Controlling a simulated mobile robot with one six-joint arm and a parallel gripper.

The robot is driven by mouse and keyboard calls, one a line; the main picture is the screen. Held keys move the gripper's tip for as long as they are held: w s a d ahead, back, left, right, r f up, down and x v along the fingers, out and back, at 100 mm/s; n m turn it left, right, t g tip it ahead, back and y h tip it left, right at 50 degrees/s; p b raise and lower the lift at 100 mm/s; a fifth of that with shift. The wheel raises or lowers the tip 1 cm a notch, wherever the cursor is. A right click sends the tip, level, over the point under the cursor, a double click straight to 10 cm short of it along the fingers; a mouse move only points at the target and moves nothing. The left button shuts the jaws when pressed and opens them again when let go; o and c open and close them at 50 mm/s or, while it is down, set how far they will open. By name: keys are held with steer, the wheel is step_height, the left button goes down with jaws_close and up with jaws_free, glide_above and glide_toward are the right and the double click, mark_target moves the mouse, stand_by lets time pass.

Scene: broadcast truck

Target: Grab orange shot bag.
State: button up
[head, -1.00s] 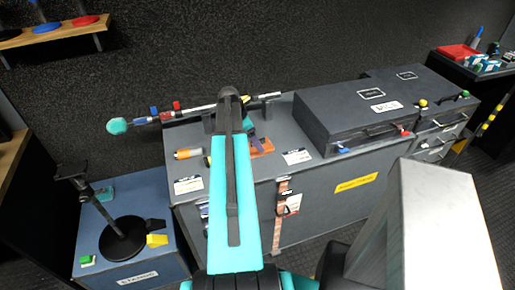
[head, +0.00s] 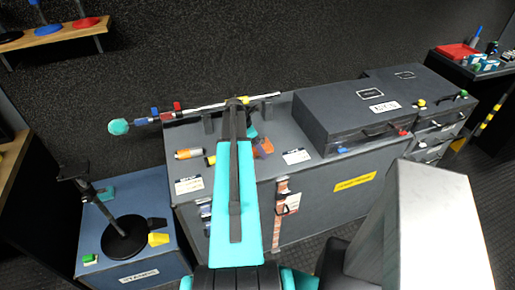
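The orange shot bag (head: 264,147) is on or just above the grey cabinet top (head: 292,131), right beside the end of my arm. It is partly hidden and looks tilted, with a dark purple part at its left. My gripper (head: 254,142) is at the bag, mostly hidden behind my teal forearm. Its fingers do not show clearly, so I cannot tell whether they are closed on the bag.
A dark case (head: 352,112) stands to the right on the cabinet. A pole with a teal tip (head: 118,126) spans the back. A black stand (head: 122,238) is on the blue box at left.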

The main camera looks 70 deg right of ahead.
steer(key=c, duration=2)
steer(key=shift+r, duration=0.2)
steer(key=shift+r+b, duration=1.25)
steer(key=shift+r, duration=3.6)
